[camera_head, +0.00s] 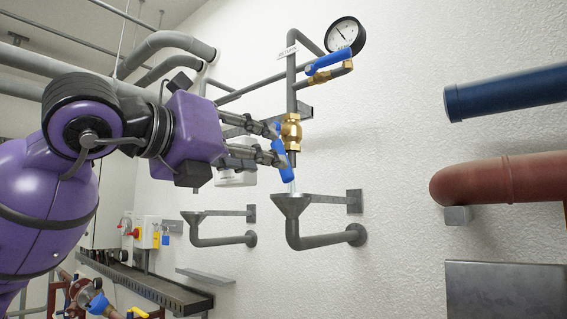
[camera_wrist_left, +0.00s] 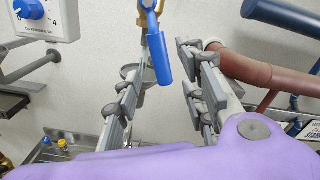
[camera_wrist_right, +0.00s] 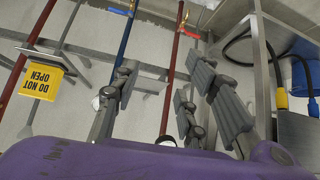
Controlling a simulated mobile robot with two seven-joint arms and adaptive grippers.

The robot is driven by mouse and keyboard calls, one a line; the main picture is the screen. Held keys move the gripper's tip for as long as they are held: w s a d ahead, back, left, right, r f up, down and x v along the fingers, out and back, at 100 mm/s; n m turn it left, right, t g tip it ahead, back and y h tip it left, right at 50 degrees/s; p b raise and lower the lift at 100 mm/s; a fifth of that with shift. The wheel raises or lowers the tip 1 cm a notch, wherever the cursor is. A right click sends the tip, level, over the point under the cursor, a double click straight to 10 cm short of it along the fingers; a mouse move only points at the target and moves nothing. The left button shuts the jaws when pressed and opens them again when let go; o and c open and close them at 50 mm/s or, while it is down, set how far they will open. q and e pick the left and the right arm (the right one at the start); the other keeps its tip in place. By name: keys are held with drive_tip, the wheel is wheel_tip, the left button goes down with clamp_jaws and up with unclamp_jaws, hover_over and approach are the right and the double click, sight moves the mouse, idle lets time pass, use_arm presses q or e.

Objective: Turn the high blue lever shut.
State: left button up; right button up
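A blue lever (camera_head: 286,171) hangs downward at a brass valve (camera_head: 291,131) on the vertical grey pipe. A second blue lever (camera_head: 329,61) sits higher, nearly level, at a brass fitting below the round gauge. My left gripper (camera_head: 279,144) is open at the lower of these levers. In the left wrist view that lever (camera_wrist_left: 159,59) hangs between the spread fingers (camera_wrist_left: 163,75), with visible gaps on both sides. The fingers hide part of it in the head view. My right gripper (camera_wrist_right: 165,85) is open and empty in the right wrist view, and is outside the head view.
A grey funnel (camera_head: 291,205) stands below the valve's pipe, with a second funnel to its left. The pressure gauge (camera_head: 345,36) is above. Blue (camera_head: 505,92) and red (camera_head: 500,180) pipes are at right. A yellow sign (camera_wrist_right: 43,81) shows in the right wrist view.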

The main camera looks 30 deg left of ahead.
sight(283, 179)
use_arm(q)
drive_tip(key=w, duration=0.4)
drive_tip(key=w+p, duration=0.1)
drive_tip(key=w, duration=0.1)
drive_tip(key=shift+w+d+r, duration=0.1)
drive_tip(key=shift+w+d, duration=0.25)
drive_tip(key=shift+w, duration=0.05)
drive_tip(key=shift+w, duration=0.15)
clamp_jaws()
